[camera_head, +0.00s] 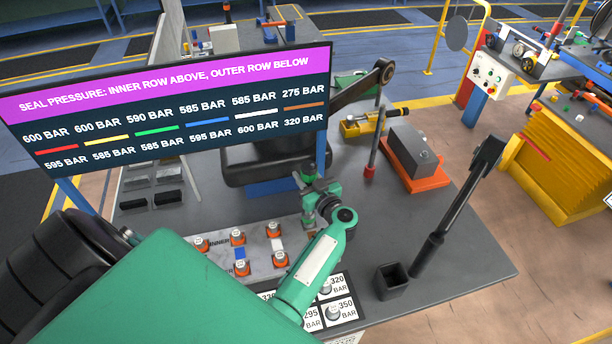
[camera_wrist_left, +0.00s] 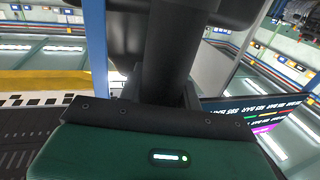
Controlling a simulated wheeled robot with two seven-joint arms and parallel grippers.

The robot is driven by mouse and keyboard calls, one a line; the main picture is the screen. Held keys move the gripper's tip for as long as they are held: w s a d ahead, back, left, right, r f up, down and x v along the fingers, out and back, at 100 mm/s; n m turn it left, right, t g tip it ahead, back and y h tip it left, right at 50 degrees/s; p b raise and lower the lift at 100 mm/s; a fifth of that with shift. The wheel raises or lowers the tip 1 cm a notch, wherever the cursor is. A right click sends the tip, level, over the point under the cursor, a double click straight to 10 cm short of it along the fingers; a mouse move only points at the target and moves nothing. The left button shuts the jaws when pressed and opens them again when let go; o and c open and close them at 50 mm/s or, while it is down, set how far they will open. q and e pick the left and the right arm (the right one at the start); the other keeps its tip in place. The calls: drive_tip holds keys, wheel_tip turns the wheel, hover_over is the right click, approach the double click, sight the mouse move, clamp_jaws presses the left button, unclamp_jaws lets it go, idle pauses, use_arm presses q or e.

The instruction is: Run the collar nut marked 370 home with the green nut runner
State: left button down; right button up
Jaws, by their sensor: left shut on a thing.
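My left arm comes in from the lower left of the head view. Its gripper (camera_head: 322,197) is shut on the green nut runner (camera_head: 308,172), over the back right part of the grey nut plate (camera_head: 216,262). In the left wrist view a dark column (camera_wrist_left: 168,55) stands in front of the green housing, its lower end close against the black edge. Collar nuts with orange collars and pale caps, such as one nut (camera_head: 237,236), sit on the plate. I cannot read a 370 mark on any.
The seal pressure sign (camera_head: 170,110) stands at the left. White cards (camera_head: 341,310) read 320, 350 and 295 BAR. A yellow tool (camera_head: 370,122), a red-footed post (camera_head: 375,140), a grey block on an orange base (camera_head: 418,180) and a black cup (camera_head: 392,281) are right.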

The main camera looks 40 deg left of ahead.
use_arm(q)
drive_tip(key=shift+f+p, duration=0.2)
drive_tip(key=shift+p, duration=0.1)
idle(0.9)
drive_tip(key=shift+s+f, duration=0.15)
drive_tip(key=shift+f, duration=0.1)
idle(1.0)
drive_tip(key=shift+r+p, duration=0.1)
drive_tip(key=shift+p, duration=0.3)
idle(0.6)
